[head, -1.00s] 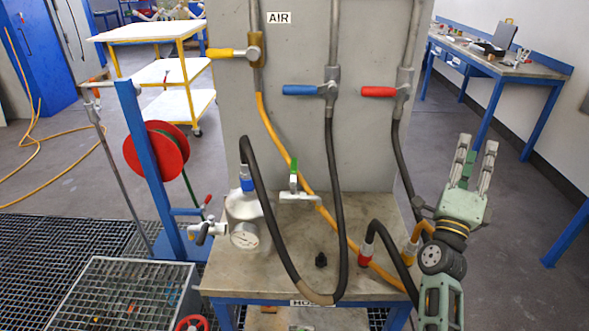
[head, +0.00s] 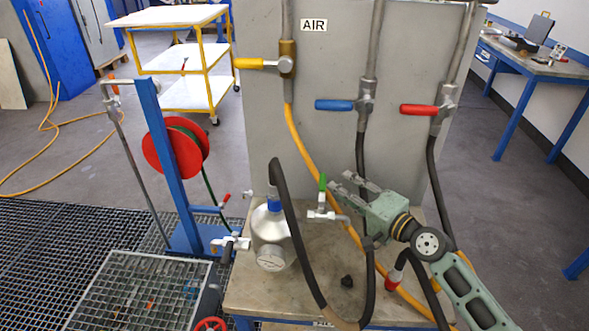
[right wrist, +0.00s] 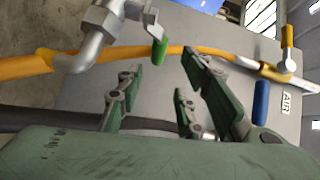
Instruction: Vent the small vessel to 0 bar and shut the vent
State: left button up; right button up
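The small vessel (head: 268,226) is a silver metal body on the bench, with a round white gauge (head: 271,258) on its front. The gauge reading is too small to tell. A blue-collared black hose joins its top. A valve with a dark handle (head: 228,252) sticks out at its left. A silver tap with an upright green handle (head: 323,183) stands to the right of the vessel; the handle also shows in the right wrist view (right wrist: 160,49). My right gripper (head: 338,181) is open and empty, its fingers pointing left toward the green handle, apart from it. My left gripper is out of view.
The panel behind carries yellow (head: 249,63), blue (head: 334,105) and red (head: 419,110) handled valves with hoses. The orange hose (head: 301,142) and black hoses hang over the bench (head: 245,290). A red hose reel (head: 165,152) stands at the left.

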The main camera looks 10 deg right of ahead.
aim_at(323, 183)
jog(key=x, duration=0.5)
jog(key=a+p+x, duration=0.1)
jog(key=x, duration=0.1)
jog(key=shift+a+f, duration=0.1)
jog(key=shift+f, duration=0.25)
jog(key=shift+c, duration=0.2)
grip_shut()
